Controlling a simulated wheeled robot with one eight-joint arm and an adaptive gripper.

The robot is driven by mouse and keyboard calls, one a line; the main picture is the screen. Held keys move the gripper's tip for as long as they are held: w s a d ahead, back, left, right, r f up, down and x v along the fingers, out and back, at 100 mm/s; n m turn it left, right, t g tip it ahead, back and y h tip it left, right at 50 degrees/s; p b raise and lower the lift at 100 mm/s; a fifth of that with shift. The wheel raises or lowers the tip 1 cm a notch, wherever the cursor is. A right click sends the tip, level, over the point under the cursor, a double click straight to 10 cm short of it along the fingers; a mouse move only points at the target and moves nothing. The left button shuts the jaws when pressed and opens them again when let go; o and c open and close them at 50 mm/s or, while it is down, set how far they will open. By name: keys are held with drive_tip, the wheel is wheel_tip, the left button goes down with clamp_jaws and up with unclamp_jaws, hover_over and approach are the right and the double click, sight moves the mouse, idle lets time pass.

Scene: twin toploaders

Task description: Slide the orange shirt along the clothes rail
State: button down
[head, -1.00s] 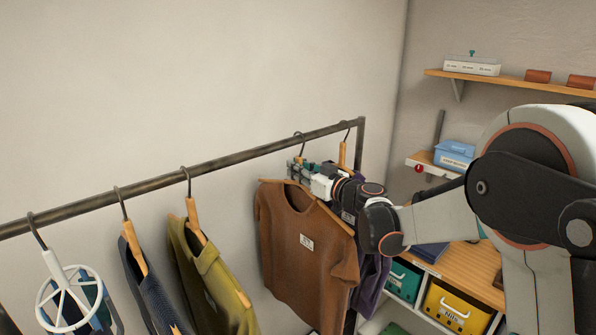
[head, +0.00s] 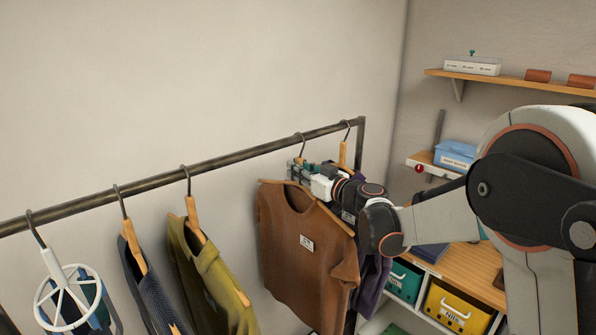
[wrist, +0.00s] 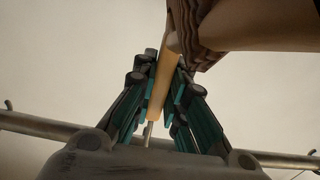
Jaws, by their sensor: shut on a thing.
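The orange-brown shirt (head: 306,240) hangs on a wooden hanger near the right end of the clothes rail (head: 245,155). A small white label shows on its chest. My gripper (head: 297,167) reaches in from the right, at the top of this shirt just below the rail. In the wrist view my gripper (wrist: 162,95) has its teal-and-black fingers closed on the wooden hanger (wrist: 163,85), with brown cloth (wrist: 205,35) beside it. The rail (wrist: 40,125) crosses low in the wrist view. The hanger's metal hook meets the rail behind my wrist.
A purple garment (head: 372,275) hangs just right of the shirt, partly hidden by it and my arm. An olive shirt (head: 207,270), a navy garment (head: 150,290) and a round white hanger (head: 70,295) hang left. A bare rail stretch lies between the olive and orange-brown shirts.

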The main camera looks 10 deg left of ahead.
drive_tip(key=c, duration=1.5)
unclamp_jaws()
drive_tip(key=shift+c, duration=0.2)
drive_tip(key=v, duration=1.2)
drive_tip(key=shift+s, duration=0.1)
